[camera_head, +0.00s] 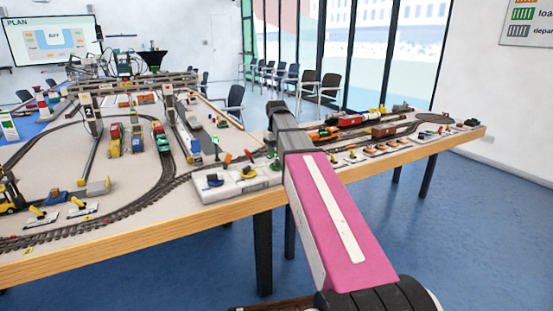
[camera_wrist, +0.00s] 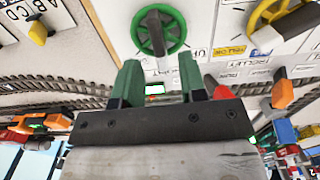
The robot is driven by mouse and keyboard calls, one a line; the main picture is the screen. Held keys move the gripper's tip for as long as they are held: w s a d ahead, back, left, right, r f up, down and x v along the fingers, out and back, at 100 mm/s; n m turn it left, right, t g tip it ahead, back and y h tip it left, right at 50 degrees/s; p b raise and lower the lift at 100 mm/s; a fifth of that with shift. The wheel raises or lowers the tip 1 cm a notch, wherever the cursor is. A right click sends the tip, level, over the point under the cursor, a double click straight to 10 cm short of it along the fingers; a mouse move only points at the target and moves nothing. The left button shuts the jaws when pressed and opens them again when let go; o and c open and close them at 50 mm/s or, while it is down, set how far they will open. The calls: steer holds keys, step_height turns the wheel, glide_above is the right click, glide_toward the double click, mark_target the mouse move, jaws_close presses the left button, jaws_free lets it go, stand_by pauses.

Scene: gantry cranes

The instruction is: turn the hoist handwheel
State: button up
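A green handwheel (camera_wrist: 181,24) with a dark grip across it shows at the top of the wrist view, on a white panel (camera_wrist: 205,62). I cannot read which one is marked hoist. My gripper (camera_wrist: 157,60) is open and empty. Its two green-tipped fingers are apart, just below the green wheel in the picture, and do not visibly touch it. In the head view my arm hides the gripper; a white control panel (camera_head: 237,186) with small coloured controls sits beside it at the table's front edge.
The wooden table (camera_head: 150,235) carries curved train tracks (camera_head: 130,208), a model gantry crane (camera_head: 135,82) and several toy wagons. In the wrist view, orange parts (camera_wrist: 42,122) lie at lower left and an orange lever (camera_wrist: 282,92) at right. Blue floor is clear in front.

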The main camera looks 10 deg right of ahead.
mark_target(276, 159)
step_height(276, 159, up, 8)
steer(key=shift+f, duration=0.25)
steer(key=shift+s+d+f, duration=0.1)
steer(key=shift+s+f, duration=0.1)
steer(key=shift+f, duration=1.55)
steer(key=shift+s+d+f, duration=0.1)
steer(key=shift+s+f, duration=0.15)
steer(key=shift+f, duration=1.55)
steer(key=shift+s+d+f, duration=0.1)
steer(key=shift+s+f, duration=0.1)
steer(key=shift+f, duration=1.55)
steer(key=shift+c, duration=0.3)
jaws_close()
